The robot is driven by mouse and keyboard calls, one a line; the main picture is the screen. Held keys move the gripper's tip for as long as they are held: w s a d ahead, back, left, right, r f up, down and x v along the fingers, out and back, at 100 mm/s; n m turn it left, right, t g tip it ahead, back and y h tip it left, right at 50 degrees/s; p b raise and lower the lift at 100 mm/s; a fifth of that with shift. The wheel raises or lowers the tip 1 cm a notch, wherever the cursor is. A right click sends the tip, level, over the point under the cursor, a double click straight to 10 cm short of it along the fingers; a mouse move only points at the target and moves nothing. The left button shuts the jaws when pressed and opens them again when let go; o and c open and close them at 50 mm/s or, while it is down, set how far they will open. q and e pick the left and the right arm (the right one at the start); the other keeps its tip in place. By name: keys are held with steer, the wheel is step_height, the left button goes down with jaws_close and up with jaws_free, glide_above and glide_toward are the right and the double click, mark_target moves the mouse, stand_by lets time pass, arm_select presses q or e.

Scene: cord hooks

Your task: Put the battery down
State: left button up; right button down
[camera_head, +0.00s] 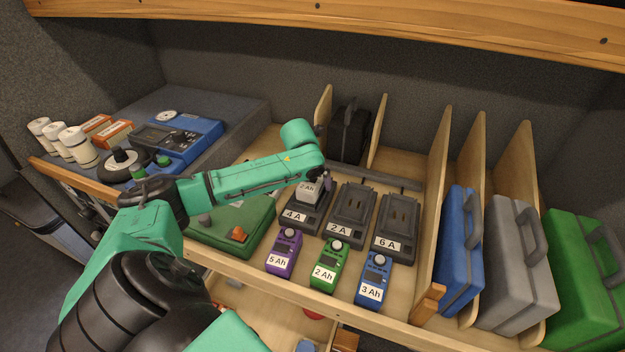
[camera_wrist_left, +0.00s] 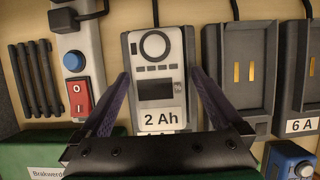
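The pale grey battery (camera_head: 309,191) marked 2 Ah sits on the dark charger marked 4 A (camera_head: 297,215). In the left wrist view this battery (camera_wrist_left: 158,75) lies flat over the charger, label toward me. My left gripper (camera_head: 318,183) is at the battery in the head view. In the left wrist view its two purple fingers (camera_wrist_left: 160,72) stand either side of the battery, with what looks like a narrow gap at each side. The charger's 4 A label is mostly hidden there. My right gripper is not in view.
Chargers marked 2 A (camera_head: 350,212) and 6 A (camera_head: 396,226) stand to the right, empty. Purple (camera_head: 284,252), green (camera_head: 325,265) and blue (camera_head: 373,279) batteries stand in front. A green box (camera_head: 232,226) is to the left. Wooden dividers and cases stand right.

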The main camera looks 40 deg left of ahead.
arm_select(q)
steer(key=shift+r, duration=0.2)
steer(key=b+v, duration=0.1)
steer(key=v, duration=1)
steer(key=shift+r, duration=0.35)
steer(key=shift+f, duration=0.1)
